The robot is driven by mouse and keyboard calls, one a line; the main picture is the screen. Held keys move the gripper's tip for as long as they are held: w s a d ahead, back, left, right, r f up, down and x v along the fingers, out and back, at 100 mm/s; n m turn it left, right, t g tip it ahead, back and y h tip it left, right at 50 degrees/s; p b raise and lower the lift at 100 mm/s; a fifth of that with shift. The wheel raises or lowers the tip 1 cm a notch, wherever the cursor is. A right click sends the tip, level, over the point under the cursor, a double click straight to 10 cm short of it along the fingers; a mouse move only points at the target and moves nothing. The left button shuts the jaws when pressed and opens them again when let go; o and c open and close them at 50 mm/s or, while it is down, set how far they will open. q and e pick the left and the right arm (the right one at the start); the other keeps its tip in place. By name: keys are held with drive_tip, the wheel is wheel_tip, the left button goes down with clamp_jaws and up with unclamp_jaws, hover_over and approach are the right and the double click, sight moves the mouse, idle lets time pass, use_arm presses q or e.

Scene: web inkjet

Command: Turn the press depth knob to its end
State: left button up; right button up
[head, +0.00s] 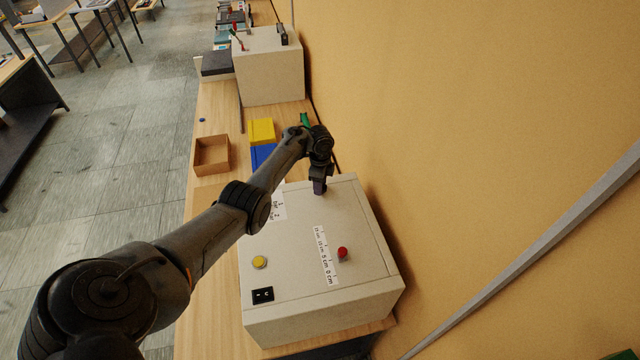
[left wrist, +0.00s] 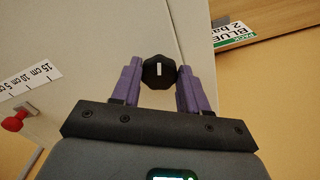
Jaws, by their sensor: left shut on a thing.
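The press depth knob (left wrist: 159,72) is a black, many-sided knob with a white mark, on the top face of the pale machine box. In the left wrist view it sits between the purple fingertips of my left gripper (left wrist: 160,84), which is shut on it. In the head view my left gripper (head: 319,187) points down at the far end of the box (head: 290,260), and its fingers hide the knob. My right gripper does not show.
The box also bears a red knob (head: 342,252) beside a cm scale (head: 325,256), a yellow button (head: 260,262) and a black switch (head: 263,295). Beyond are an open brown box (head: 197,156), yellow (head: 261,130) and blue (head: 262,154) items. A wall stands close at right.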

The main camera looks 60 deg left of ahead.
use_arm(q)
drive_tip(key=m+b, duration=0.1)
drive_tip(key=m, duration=0.3)
drive_tip(key=shift+w+a+m, duration=0.1)
drive_tip(key=shift+m, duration=0.2)
drive_tip(key=m+b, duration=0.1)
drive_tip(key=m, duration=0.2)
drive_tip(key=shift+m+b, duration=0.35)
drive_tip(key=shift+m, duration=0.05)
drive_tip(key=m+b, duration=0.3)
drive_tip(key=m, duration=0.2)
drive_tip(key=shift+w+f, duration=0.1)
drive_tip(key=shift+w, duration=0.05)
drive_tip(key=m+b, duration=0.3)
drive_tip(key=m, duration=0.2)
drive_tip(key=shift+m+b, duration=0.4)
drive_tip(key=m, duration=0.2)
drive_tip(key=shift+m+b, duration=0.4)
drive_tip(key=m, duration=0.2)
drive_tip(key=shift+w+d+m, duration=0.1)
drive_tip(key=shift+d+m, duration=0.1)
drive_tip(key=shift+m, duration=0.1)
drive_tip(key=m, duration=0.4)
drive_tip(key=shift+d, duration=0.1)
drive_tip(key=shift+m+p, duration=0.3)
drive_tip(key=shift+m, duration=1.5)
